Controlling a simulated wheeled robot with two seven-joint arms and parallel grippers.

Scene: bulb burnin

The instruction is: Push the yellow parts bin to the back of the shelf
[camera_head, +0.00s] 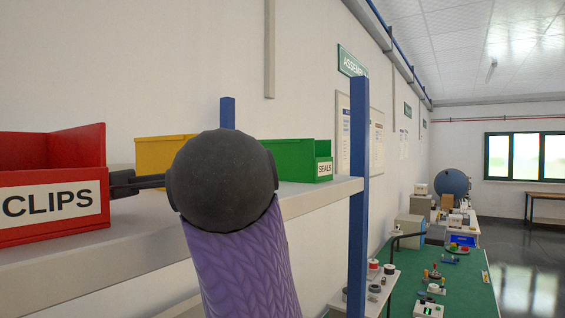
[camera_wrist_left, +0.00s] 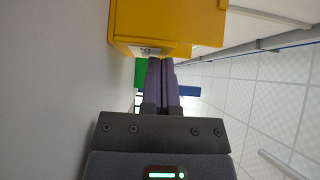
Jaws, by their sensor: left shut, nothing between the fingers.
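The yellow parts bin (camera_head: 158,154) stands on the shelf (camera_head: 120,240) between the red and green bins, partly hidden behind my arm in the head view. In the left wrist view, the yellow bin (camera_wrist_left: 165,22) fills the top, close to my fingers. My right gripper is not in view.
The red CLIPS bin (camera_head: 52,185) is at the left and the green SEALS bin (camera_head: 300,160) at the right on the same shelf. A blue post (camera_head: 359,190) marks the shelf's right end. A green workbench (camera_head: 450,290) stands beyond.

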